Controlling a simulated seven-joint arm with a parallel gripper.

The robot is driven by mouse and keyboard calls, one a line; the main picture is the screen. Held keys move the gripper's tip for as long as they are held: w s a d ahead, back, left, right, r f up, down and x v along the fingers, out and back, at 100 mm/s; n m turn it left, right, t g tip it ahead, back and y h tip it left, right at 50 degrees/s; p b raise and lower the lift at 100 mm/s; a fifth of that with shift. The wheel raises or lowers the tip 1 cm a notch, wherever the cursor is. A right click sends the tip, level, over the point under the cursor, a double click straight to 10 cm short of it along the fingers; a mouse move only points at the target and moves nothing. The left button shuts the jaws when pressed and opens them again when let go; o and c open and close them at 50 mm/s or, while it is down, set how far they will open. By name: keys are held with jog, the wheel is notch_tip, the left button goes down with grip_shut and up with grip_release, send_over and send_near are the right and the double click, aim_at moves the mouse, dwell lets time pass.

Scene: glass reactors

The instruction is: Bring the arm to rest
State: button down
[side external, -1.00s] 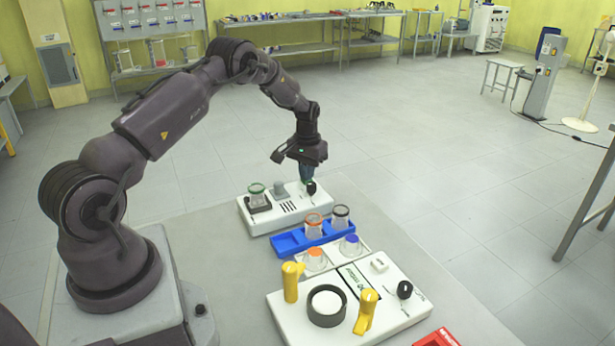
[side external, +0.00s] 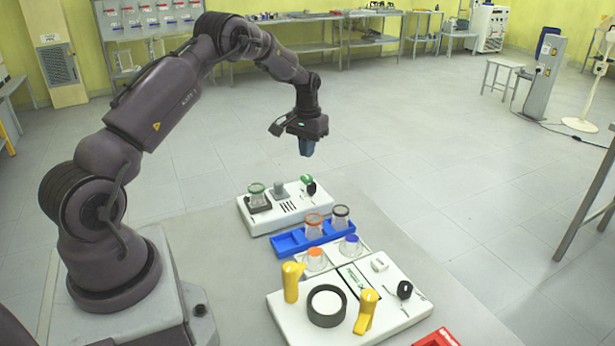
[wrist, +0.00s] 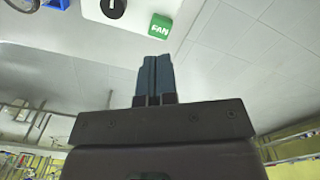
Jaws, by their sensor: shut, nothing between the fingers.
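My gripper (side external: 307,147) hangs in the air above the far right end of the back white station (side external: 285,208), pointing down. Its blue fingers are shut with nothing between them, and they also show pressed together in the wrist view (wrist: 155,75). A green FAN button (side external: 306,180) sits on that station below the fingers, apart from them. It shows in the wrist view (wrist: 160,27) just beyond the fingertips. A black knob (side external: 311,189) is beside the button.
A glass reactor with a green rim (side external: 257,195) stands on the back station. A blue tray (side external: 290,242) holds glass vessels in front of it. A white front station (side external: 285,318) carries yellow handles and a black ring (side external: 326,318). A red tray (side external: 437,340) is at the front edge.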

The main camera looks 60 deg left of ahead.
jog(key=shift+s+d+f+g, duration=0.3)
jog(key=shift+s+d+f, duration=0.2)
jog(key=shift+s+f, duration=0.35)
jog(key=shift+s+d+r, duration=0.6)
jog(key=shift+s+d, duration=0.1)
jog(key=s+d+r+m+t, duration=0.1)
jog(key=s+d+r, duration=0.3)
jog(key=d+r, duration=0.35)
jog(key=s+d+r+m, duration=0.1)
jog(key=s+d+r, duration=0.3)
jog(key=d+r, duration=0.35)
jog(key=s+d+r+m+t, duration=0.4)
jog(key=s+d+r, duration=0.4)
jog(key=s+d, duration=0.3)
jog(key=shift+s+d+r+t, duration=0.25)
jog(key=shift+s+r+t, duration=0.25)
jog(key=shift+s, duration=0.85)
jog(key=shift+f, duration=0.1)
